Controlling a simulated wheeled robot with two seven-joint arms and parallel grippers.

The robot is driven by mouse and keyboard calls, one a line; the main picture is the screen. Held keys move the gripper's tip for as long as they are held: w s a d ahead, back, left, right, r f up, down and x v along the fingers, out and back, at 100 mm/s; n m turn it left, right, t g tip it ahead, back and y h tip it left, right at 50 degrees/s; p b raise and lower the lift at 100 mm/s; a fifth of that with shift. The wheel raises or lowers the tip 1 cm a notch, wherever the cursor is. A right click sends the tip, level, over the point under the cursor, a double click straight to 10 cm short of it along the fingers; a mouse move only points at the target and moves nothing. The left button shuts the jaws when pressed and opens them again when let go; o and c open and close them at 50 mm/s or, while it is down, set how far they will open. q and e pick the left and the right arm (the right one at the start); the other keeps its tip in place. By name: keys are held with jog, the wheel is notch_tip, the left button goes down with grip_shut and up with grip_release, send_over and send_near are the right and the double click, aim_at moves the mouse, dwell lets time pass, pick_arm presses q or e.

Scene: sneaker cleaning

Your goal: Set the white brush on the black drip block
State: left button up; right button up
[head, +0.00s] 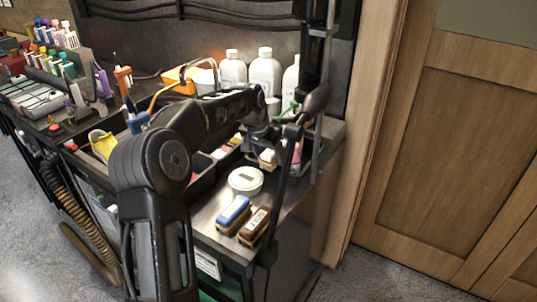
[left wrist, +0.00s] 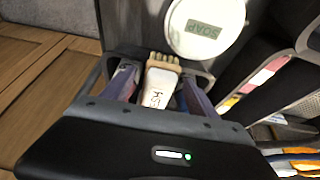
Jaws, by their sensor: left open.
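The white brush (left wrist: 157,90) shows in the left wrist view with its pale bristles toward the soap tin and dark lettering on its handle. My left gripper (left wrist: 158,76) is open, with one finger on each side of the brush. I cannot tell whether the fingers touch it. In the head view my left arm reaches over the bench, and the bristle end of the brush (head: 268,157) shows below the wrist. I cannot make out the black drip block for certain. My right gripper is not clearly visible.
A round white soap tin (head: 245,181) stands close to the brush. A blue brush (head: 233,214) and a brown brush (head: 254,226) lie near the bench's front edge. White bottles (head: 265,72) stand at the back. Colourful markers (head: 52,60) crowd the far left.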

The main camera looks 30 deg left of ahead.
pick_arm(q)
jog(key=b+v, duration=0.1)
jog(key=v, duration=0.6)
jog(key=shift+r, duration=0.4)
jog(key=shift+s, duration=0.1)
